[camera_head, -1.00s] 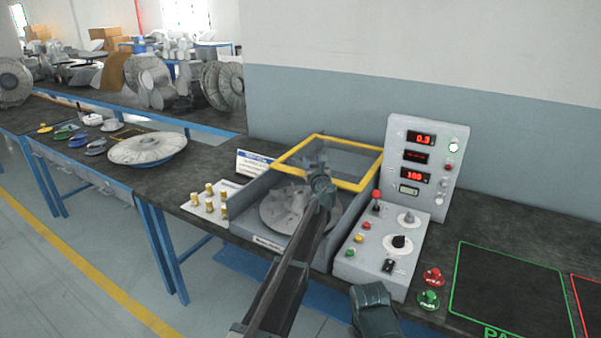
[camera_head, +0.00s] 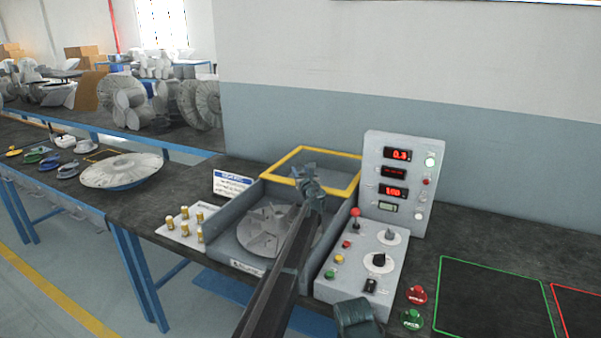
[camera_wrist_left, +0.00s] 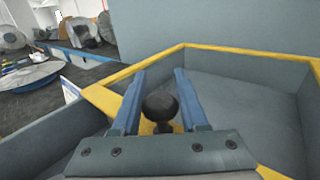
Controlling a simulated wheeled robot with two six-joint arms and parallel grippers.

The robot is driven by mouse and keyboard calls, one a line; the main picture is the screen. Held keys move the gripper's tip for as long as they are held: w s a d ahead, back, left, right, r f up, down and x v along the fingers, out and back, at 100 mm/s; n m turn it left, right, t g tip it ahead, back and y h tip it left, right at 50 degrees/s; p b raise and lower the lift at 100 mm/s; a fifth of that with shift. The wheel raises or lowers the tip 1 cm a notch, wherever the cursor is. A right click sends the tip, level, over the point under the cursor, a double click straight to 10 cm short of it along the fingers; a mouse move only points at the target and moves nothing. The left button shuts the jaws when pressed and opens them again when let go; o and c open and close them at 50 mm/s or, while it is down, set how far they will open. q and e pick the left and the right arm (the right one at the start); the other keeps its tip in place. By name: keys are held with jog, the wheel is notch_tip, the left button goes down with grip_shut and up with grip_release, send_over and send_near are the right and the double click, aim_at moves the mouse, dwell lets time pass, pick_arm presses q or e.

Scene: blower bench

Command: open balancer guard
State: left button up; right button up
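The balancer (camera_head: 240,205) is a grey open-topped box on the bench. Its guard is a yellow-edged frame (camera_head: 330,154) over the rear part of the box. A finned grey rotor (camera_head: 262,235) shows inside, in front of the frame. My left gripper (camera_head: 309,172) is at the frame's near edge. In the left wrist view, its blue fingers (camera_wrist_left: 158,98) stand apart on either side of a black round knob (camera_wrist_left: 160,106) at the near yellow edge, with gaps visible on both sides. My left arm hides part of the box.
A control panel (camera_head: 400,185) with displays, knobs and buttons stands just right of the box. A plate with several brass pieces (camera_head: 184,225) lies left. A green-outlined area (camera_head: 495,300) is bare at right. Another impeller disc (camera_head: 120,171) lies on the left bench.

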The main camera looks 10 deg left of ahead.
pick_arm(q)
jog(key=o, duration=0.4)
jog(key=shift+s, duration=0.1)
jog(key=v, duration=1.3)
jog(key=shift+s, duration=0.35)
jog(key=shift+d, duration=0.15)
